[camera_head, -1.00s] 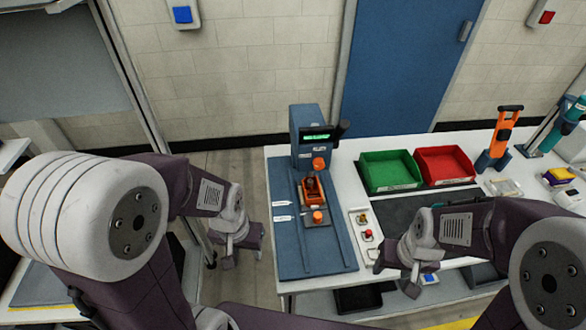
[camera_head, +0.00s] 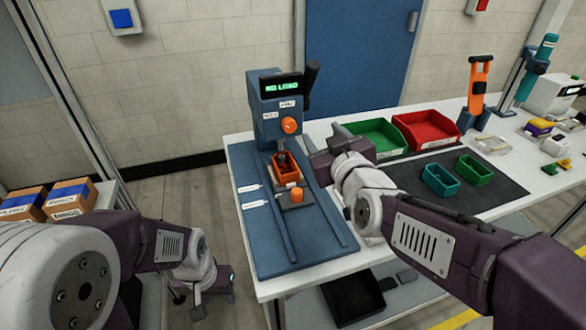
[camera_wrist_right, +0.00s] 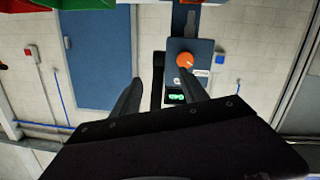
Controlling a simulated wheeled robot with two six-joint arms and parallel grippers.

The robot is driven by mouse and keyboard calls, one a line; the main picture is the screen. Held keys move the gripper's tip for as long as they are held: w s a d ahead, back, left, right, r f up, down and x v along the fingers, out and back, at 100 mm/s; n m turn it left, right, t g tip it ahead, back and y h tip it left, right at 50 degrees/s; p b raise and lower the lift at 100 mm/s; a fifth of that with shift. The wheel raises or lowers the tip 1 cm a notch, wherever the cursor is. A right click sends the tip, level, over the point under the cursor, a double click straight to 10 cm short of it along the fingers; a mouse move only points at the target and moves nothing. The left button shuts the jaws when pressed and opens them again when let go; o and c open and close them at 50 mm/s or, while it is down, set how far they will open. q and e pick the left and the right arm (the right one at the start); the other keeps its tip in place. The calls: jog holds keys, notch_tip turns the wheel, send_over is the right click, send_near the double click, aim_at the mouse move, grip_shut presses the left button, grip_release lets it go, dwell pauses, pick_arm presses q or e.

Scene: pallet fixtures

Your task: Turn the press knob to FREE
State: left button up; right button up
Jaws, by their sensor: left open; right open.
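The blue press (camera_head: 268,103) stands at the back of its blue base, with a green display reading "NO LOAD". The round orange knob (camera_head: 290,125) is on its front; small white labels lie beside and above it, too small to read surely. In the right wrist view the knob (camera_wrist_right: 184,60) shows upside down, beyond my fingers. My right gripper (camera_head: 318,150) is open and empty, to the right of the knob and a little lower, apart from it. It also shows in the wrist view (camera_wrist_right: 160,75). My left gripper (camera_head: 205,298) is open and empty, low, left of the table.
An orange fixture (camera_head: 287,172) and a second orange knob (camera_head: 297,194) sit on the base below the press. A black lever (camera_head: 310,80) stands at its right. Green (camera_head: 380,136) and red (camera_head: 428,128) bins stand behind my right arm.

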aim_at(291, 129)
jog(key=s+a+f+t+y+b, duration=0.1)
jog(key=s+a+f+y+b, duration=0.1)
jog(key=a+f+b, duration=0.15)
pick_arm(q)
notch_tip(291, 129, down, 9)
jog(key=b, duration=0.1)
jog(key=shift+r, duration=0.2)
pick_arm(e)
jog(key=shift+n, duration=0.4)
jog(key=x, duration=0.9)
jog(key=shift+a+r, duration=0.1)
jog(key=shift+r, duration=0.25)
pick_arm(q)
jog(key=shift+b, duration=0.3)
pick_arm(e)
grip_shut()
